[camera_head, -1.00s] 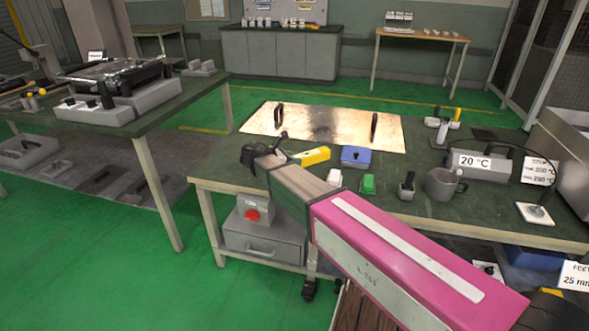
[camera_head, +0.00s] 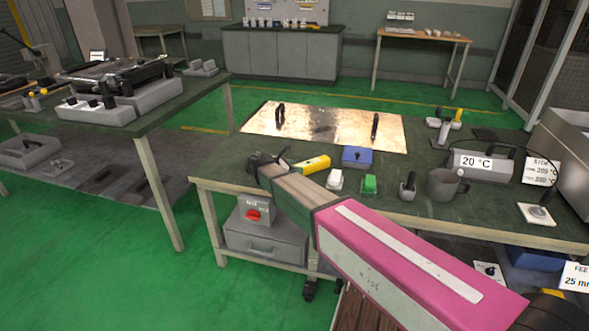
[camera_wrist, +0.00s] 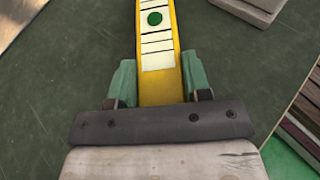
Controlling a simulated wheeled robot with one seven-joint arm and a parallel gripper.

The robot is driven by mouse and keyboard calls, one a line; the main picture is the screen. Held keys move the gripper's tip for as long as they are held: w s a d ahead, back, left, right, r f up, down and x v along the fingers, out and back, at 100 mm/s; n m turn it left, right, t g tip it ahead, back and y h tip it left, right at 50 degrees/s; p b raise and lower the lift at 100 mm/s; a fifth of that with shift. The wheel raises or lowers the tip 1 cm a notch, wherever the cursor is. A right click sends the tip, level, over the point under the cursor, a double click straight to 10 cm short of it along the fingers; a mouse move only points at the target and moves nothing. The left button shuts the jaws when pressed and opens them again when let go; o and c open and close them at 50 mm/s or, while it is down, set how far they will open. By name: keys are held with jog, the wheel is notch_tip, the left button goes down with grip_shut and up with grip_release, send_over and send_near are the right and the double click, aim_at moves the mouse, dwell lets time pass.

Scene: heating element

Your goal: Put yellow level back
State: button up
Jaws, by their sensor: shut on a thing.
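The yellow level (camera_head: 313,164) shows past the end of my arm over the green worktable, its near end hidden by my gripper (camera_head: 262,162). In the wrist view the level (camera_wrist: 158,22) runs straight away from me and has a white scale with a green dot. My gripper (camera_wrist: 160,82) is shut on it, with one green finger on each side. I cannot tell whether the level touches the tabletop.
A blue block (camera_head: 356,156), a white switch (camera_head: 335,180) and a green switch (camera_head: 369,184) stand right of the level. A metal plate (camera_head: 340,130) lies behind. A grey mug (camera_head: 443,185) and a 20 °C display box (camera_head: 481,166) stand further right.

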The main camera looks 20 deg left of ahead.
jog(key=o, duration=1.1)
jog(key=shift+o, duration=0.2)
jog(key=shift+s+a+r, duration=0.1)
jog(key=shift+a+r, duration=0.05)
jog(key=shift+r, duration=0.05)
jog(key=v, duration=1.1)
jog(key=shift+s+a+r, duration=0.15)
jog(key=shift+s, duration=0.15)
